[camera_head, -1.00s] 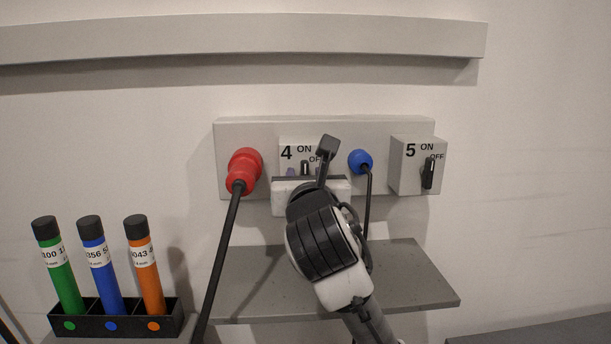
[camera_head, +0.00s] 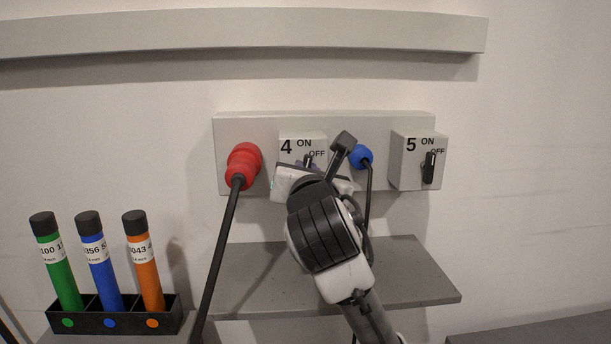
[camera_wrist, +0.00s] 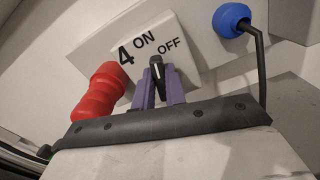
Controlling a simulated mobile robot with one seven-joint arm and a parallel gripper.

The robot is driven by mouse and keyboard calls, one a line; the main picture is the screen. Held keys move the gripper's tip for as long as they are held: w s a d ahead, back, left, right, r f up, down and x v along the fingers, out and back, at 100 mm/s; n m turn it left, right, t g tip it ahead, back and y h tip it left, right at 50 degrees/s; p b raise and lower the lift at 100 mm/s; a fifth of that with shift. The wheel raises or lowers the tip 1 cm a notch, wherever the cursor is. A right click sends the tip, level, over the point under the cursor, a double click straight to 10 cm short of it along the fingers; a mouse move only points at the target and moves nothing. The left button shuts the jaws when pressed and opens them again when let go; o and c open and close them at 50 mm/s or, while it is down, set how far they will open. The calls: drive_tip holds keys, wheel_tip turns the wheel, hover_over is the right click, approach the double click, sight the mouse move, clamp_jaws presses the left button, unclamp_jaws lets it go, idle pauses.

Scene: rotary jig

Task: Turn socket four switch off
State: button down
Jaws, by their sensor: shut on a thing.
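The socket four box (camera_head: 312,139) is a pale box on the wall panel, marked 4, ON and OFF. It also shows in the wrist view (camera_wrist: 184,62). Its small black rotary switch (camera_wrist: 156,66) has a light mark at its tip. My gripper (camera_wrist: 158,84) has purple fingers and is shut on this switch, one finger on each side. In the head view my gripper (camera_head: 307,164) is tilted, and the switch tip leans toward OFF. My wrist hides the lower part of the box.
A red plug (camera_head: 243,166) sits close on the left, with its black cable hanging down. A blue plug (camera_head: 361,157) sits close on the right. The socket five box (camera_head: 405,170) is further right. A grey shelf (camera_head: 410,270) lies below. A tube rack (camera_head: 88,322) stands at lower left.

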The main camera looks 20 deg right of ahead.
drive_tip(key=shift+d+f+m+b, duration=0.15)
drive_tip(key=shift+m+b, duration=0.55)
drive_tip(key=shift+m, duration=3.1)
drive_tip(key=shift+d+f+m+b, duration=0.1)
drive_tip(key=shift+m+b, duration=0.6)
drive_tip(key=shift+m, duration=3.1)
drive_tip(key=shift+s, duration=0.1)
drive_tip(key=c, duration=1.4)
unclamp_jaws()
drive_tip(key=shift+c, duration=0.2)
